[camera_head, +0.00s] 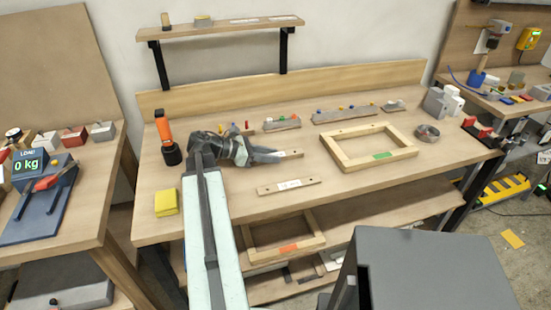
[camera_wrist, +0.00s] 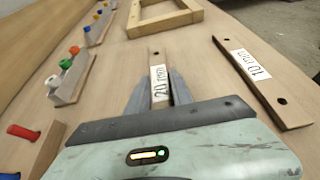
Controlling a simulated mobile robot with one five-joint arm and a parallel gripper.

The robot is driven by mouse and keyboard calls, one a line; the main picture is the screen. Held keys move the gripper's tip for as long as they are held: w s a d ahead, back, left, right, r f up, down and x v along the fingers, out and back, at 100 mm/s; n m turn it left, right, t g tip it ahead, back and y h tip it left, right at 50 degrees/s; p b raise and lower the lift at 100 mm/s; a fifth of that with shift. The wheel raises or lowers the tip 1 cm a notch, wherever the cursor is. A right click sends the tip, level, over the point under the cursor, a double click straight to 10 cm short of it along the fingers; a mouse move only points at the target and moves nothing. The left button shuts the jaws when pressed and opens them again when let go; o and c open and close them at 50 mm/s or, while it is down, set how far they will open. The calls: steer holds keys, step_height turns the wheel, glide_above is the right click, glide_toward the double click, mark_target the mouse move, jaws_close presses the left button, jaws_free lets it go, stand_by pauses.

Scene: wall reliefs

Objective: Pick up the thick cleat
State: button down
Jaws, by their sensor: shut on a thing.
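The thick cleat (camera_wrist: 156,59) is a wooden strip with a white label reading 20 mm and a hole near its far end. My gripper (camera_wrist: 159,87) is shut on it, one finger along each side. In the head view the cleat's end (camera_head: 293,154) sticks out to the right of my gripper (camera_head: 272,155), low over the bench; I cannot tell whether it touches the top. A thinner cleat (camera_wrist: 257,77) labelled 10 mm lies apart to the right in the wrist view; in the head view it lies nearer the bench's front (camera_head: 289,186).
A wooden frame (camera_head: 345,157) with a green label lies to the right. Small racks with coloured pegs (camera_head: 281,123) stand along the back. An orange-handled tool (camera_head: 166,137) and a yellow block (camera_head: 166,203) are at the left. The front middle of the bench (camera_head: 350,195) is clear.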

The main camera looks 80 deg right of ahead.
step_height(320, 180, up, 10)
steer(key=p, duration=1)
